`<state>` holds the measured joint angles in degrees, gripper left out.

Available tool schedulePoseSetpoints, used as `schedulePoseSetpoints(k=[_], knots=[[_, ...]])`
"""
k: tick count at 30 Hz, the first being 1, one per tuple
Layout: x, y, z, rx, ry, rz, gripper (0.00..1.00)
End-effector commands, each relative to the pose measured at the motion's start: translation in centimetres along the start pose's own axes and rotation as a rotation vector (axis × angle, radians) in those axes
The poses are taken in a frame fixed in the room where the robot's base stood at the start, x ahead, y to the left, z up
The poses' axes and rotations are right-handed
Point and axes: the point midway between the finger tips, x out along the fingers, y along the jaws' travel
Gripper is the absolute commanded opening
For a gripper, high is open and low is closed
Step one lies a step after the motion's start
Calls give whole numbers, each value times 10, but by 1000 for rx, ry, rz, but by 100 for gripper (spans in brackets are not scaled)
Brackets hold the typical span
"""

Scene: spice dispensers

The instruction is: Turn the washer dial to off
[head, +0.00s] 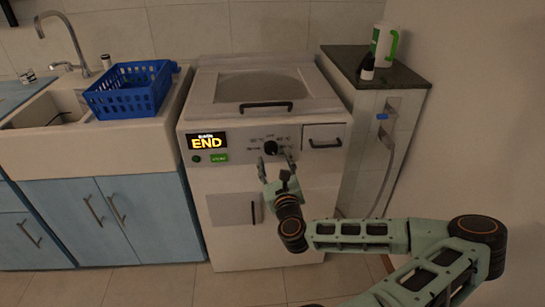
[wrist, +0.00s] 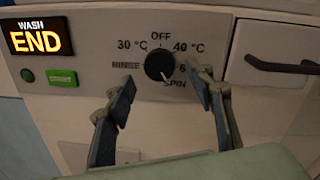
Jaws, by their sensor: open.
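The washer (head: 232,180) is a white top-lid machine against the wall. Its black round dial (head: 270,148) is on the front panel and also shows in the wrist view (wrist: 159,64). Around it are OFF at the top, 30 °C, 40 °C, RINSE, SPIN and a partly hidden 6-something label. The dial's pale mark points to the lower right, toward SPIN. My gripper (head: 276,162) is open in front of the panel; in the wrist view its fingers (wrist: 160,82) are on either side of and below the dial, apparently not touching it.
The lit display (wrist: 39,38) reads WASH END, above a green START button (wrist: 62,77). A drawer handle (wrist: 284,64) juts out right of the dial. A sink with a blue basket (head: 130,92) stands left; a dark-topped counter (head: 400,77) stands right.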

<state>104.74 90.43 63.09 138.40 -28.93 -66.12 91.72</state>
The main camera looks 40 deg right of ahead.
Motion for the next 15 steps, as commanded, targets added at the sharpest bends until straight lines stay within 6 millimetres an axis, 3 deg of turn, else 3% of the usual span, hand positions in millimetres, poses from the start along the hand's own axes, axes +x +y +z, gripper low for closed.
schedulePoseSetpoints(k=[6, 15], knots=[[29, 1, 0, -1, -1, 1, 49], [36, 0, 0, 0, 1, 0, 49]])
